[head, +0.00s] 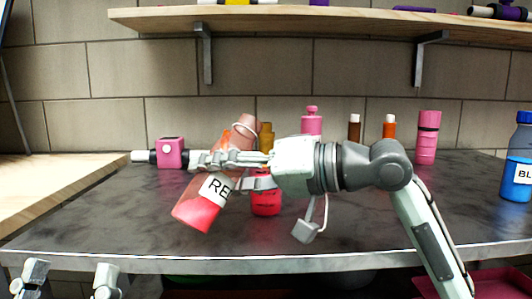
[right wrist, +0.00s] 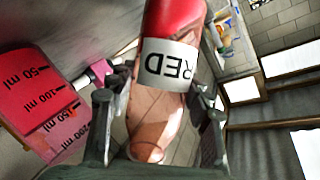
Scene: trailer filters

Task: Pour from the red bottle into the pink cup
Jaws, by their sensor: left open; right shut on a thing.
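My right gripper (head: 225,170) is shut on the red bottle (head: 195,214), which has a white label reading "RE" in the head view. The bottle is held above the counter and tilted, its base low at the left and its neck up to the right. In the right wrist view the bottle (right wrist: 172,18) lies between the fingers. A pinkish-red cup (head: 265,205) stands on the counter just right of the bottle, partly hidden by my gripper. A cup with ml marks (right wrist: 45,95) shows at the left of the wrist view. My left gripper (head: 70,280) is open and empty below the counter's front edge.
A blue bottle (head: 517,180) stands at the right. Pink (head: 428,140), orange (head: 389,128), brown (head: 354,128) and mustard (head: 266,135) containers stand at the back. A pink block-shaped thing (head: 172,150) is at the back left. A shelf (head: 300,18) hangs above. The front right counter is clear.

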